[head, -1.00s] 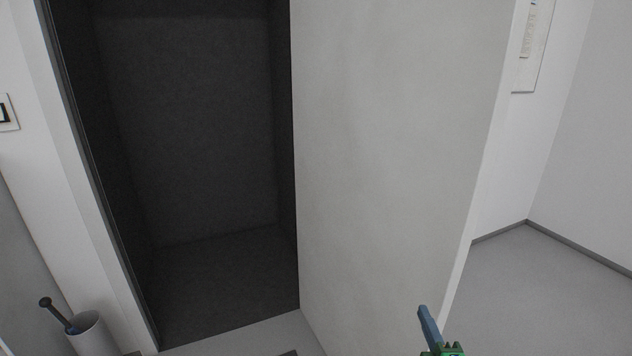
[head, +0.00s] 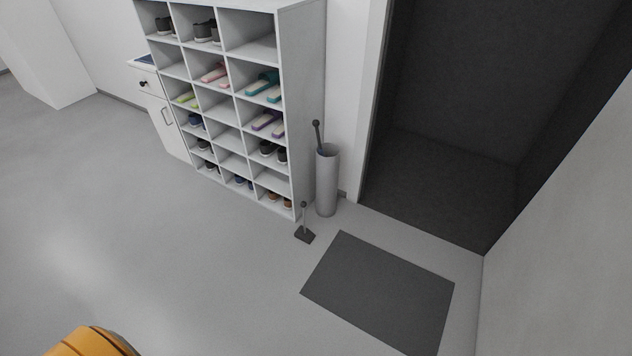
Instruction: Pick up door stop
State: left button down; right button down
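The door stop (head: 304,236) stands on the grey floor in the head view, right of the picture's middle. It looks like a small dark block with a thin upright handle topped by a knob. It stands beside the front corner of the shoe rack and in front of a grey cylindrical stand. Nothing is holding it. Neither of my grippers is in view.
A white shoe rack (head: 283,120) holds several pairs of shoes. The cylindrical stand (head: 326,185) has a dark-handled rod in it. A dark mat (head: 382,290) lies before the dark open doorway (head: 440,120). Floor to the left is open.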

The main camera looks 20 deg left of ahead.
aim_at(303, 233)
jog(key=u, duration=0.85)
